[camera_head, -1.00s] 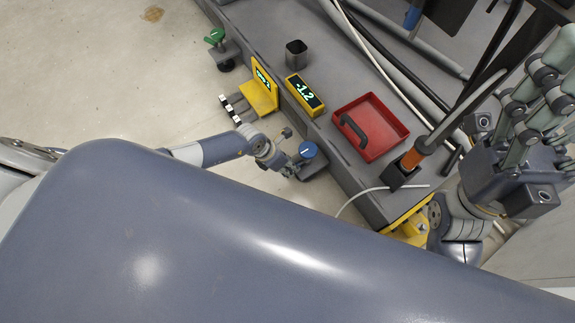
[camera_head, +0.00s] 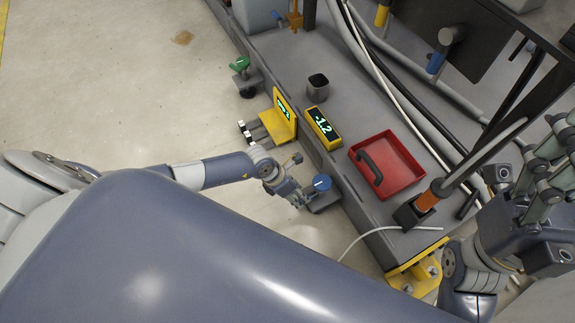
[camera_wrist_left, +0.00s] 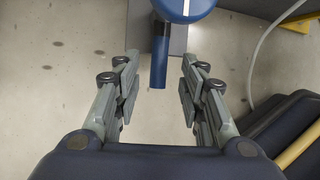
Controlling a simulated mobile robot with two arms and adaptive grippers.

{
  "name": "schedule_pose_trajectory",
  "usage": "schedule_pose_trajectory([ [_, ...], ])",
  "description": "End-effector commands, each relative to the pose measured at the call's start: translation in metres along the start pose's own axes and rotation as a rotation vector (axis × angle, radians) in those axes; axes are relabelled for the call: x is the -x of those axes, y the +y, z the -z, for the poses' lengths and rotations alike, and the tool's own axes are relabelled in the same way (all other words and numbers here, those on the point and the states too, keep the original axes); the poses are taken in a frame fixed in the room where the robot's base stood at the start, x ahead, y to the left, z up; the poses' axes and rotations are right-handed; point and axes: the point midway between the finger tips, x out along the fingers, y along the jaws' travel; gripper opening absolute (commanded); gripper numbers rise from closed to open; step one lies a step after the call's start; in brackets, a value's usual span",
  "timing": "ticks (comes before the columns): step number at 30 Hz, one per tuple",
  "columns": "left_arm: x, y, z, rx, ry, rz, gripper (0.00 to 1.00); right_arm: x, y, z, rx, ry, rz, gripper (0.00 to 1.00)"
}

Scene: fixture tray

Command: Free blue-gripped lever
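The blue-gripped lever has a round blue top (camera_head: 322,183) on a small grey bracket at the bench's near side. In the left wrist view its blue cap (camera_wrist_left: 184,8) is at the top edge, and its blue grip (camera_wrist_left: 159,65) points down toward my left gripper. My left gripper (camera_wrist_left: 157,62) is open, one finger on each side of the grip, with visible gaps and no contact seen. In the head view my left gripper (camera_head: 298,196) is just left of the lever. My right gripper (camera_head: 545,165) is at the right edge, away from the lever; its opening is unclear.
A green-topped knob (camera_head: 239,63) and a yellow bracket (camera_head: 283,117) line the bench edge. A yellow display (camera_head: 324,128) reading -1.2, a dark cup (camera_head: 317,88) and a red tray (camera_head: 409,168) stand on the bench. An orange-collared post (camera_head: 427,200) stands near my right gripper.

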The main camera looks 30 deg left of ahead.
Motion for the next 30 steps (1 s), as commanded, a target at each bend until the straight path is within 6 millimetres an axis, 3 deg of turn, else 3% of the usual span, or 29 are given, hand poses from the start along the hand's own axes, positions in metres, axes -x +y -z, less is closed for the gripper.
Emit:
schedule_pose_trajectory([
  [6,0.044,0.001,0.001,-0.002,0.000,-0.001,0.38,0.000,0.000,0.000,0.000,0.001,0.000,0.61],
  [13,0.075,0.000,0.001,0.000,0.001,0.000,0.38,0.000,0.000,0.000,0.000,0.001,0.000,0.61],
  [30,0.084,0.000,0.001,0.001,0.001,0.001,0.38,0.000,0.000,0.000,-0.001,0.001,0.001,0.61],
])
